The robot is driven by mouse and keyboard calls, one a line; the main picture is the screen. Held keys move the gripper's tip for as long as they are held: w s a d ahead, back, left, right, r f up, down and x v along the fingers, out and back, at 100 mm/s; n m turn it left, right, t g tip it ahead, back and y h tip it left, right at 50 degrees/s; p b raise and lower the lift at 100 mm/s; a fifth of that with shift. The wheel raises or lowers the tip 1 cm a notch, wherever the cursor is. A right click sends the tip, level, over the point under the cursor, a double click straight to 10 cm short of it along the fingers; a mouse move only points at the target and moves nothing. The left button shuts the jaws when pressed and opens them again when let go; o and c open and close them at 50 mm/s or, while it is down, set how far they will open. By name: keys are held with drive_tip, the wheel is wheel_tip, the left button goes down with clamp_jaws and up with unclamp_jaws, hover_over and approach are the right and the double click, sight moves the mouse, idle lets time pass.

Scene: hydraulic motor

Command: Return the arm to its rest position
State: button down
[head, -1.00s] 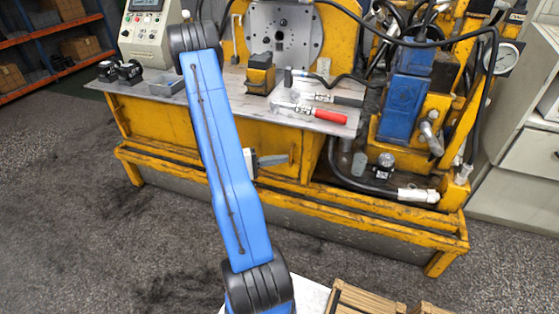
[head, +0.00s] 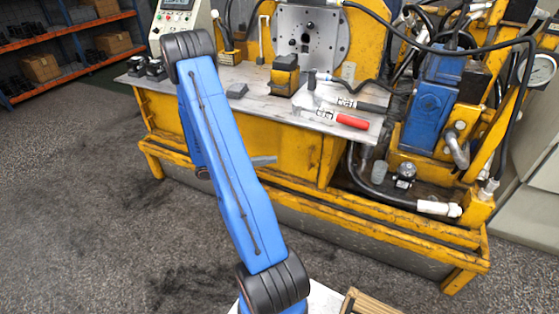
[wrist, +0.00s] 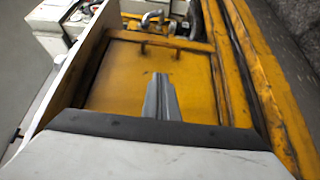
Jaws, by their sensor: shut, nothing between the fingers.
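My blue arm (head: 228,160) rises from the bottom of the head view, bent at its black upper joint, with its forearm hanging down behind it. My gripper (head: 268,160) shows only as a small grey tip beside the arm, in front of the yellow bench (head: 180,115); the rest of it is hidden. In the wrist view my gripper (wrist: 161,80) is shut and empty, its two grey fingers together. It points at a yellow panel (wrist: 115,70) of the bench. I cannot tell the exact gap to the panel.
The metal bench top (head: 250,105) carries a red-handled tool (head: 350,121) and a small yellow-black block (head: 285,75). A yellow lower rail (head: 350,205) runs along the bench front. A wooden crate (head: 365,303) is at the bottom right. The floor at left (head: 80,190) is clear.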

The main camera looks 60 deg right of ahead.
drive_tip(key=shift+w+a, duration=0.35)
drive_tip(key=shift+w, duration=0.1)
